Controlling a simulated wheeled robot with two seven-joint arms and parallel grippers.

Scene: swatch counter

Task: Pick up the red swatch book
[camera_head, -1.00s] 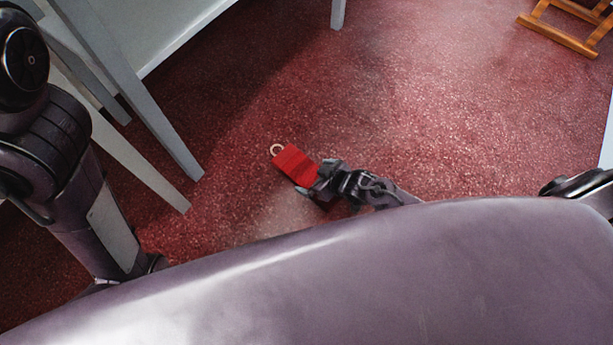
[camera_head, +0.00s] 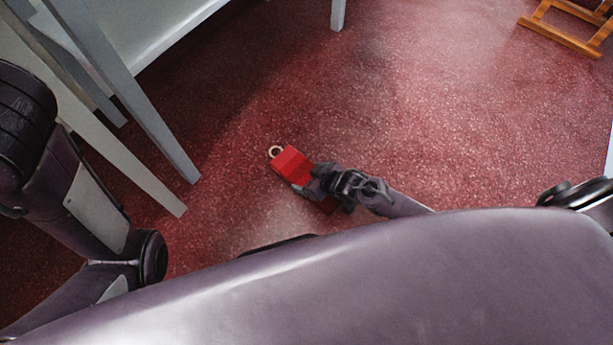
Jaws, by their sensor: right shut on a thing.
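The red swatch book (camera_head: 288,163) is a small red block with a pale ring at its upper left end. It shows near the middle of the head view, over the speckled red floor. My right gripper (camera_head: 313,183) is shut on the swatch book, with its fingers across the lower right part. A bit of red also shows below the fingers. I cannot tell whether the book touches the floor. My left arm comes in at the left edge, and its gripper is out of sight.
Grey table legs (camera_head: 140,110) and a pale panel stand at the upper left. A wooden stand (camera_head: 560,38) is at the upper right. The red floor (camera_head: 430,120) between them is clear.

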